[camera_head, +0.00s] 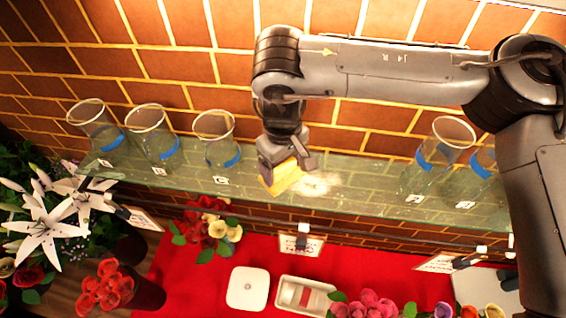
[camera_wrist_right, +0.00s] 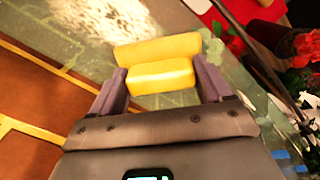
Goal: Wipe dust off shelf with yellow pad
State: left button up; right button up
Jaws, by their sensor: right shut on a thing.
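The yellow pad (camera_head: 282,178) is held by my right gripper (camera_head: 285,160), low over the glass shelf (camera_head: 345,184); I cannot tell if it touches the glass. In the right wrist view the yellow pad (camera_wrist_right: 160,76) sits between the two fingers of my right gripper (camera_wrist_right: 160,84). A pale dust patch (camera_head: 322,184) lies on the shelf just right of the pad. The dust (camera_wrist_right: 110,22) also shows beyond the pad in the right wrist view. My left gripper is not in view.
Several glass vases with blue bands stand on the shelf, including one left of the pad (camera_head: 215,140) and one to the right (camera_head: 440,155). A brick wall (camera_head: 190,65) is behind. Below are a red cloth (camera_head: 185,275), a white box (camera_head: 248,288) and flowers (camera_head: 45,230).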

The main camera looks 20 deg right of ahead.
aim_at(297, 176)
jog(key=shift+f, duration=0.4)
jog(key=shift+d+r, duration=0.1)
jog(key=shift+d, duration=0.05)
jog(key=shift+s+d+r+p, duration=0.1)
jog(key=shift+s+d+p, duration=0.1)
jog(key=shift+s+d, duration=0.35)
jog(key=shift+s+d+p, duration=0.2)
jog(key=shift+s+d, duration=0.05)
jog(key=shift+d, duration=0.45)
jog(key=shift+s+d+f, duration=0.1)
jog(key=shift+s+d, duration=0.3)
jog(key=shift+d, duration=0.25)
jog(key=shift+s+d+f, duration=0.1)
jog(key=shift+s+d, duration=0.25)
jog(key=shift+d, duration=0.3)
jog(key=shift+s+d, duration=0.4)
jog(key=shift+d, duration=0.25)
jog(key=shift+s+d, duration=0.45)
jog(key=shift+d, duration=0.25)
jog(key=shift+s+d, duration=0.45)
jog(key=shift+d, duration=0.25)
jog(key=shift+d, duration=0.1)
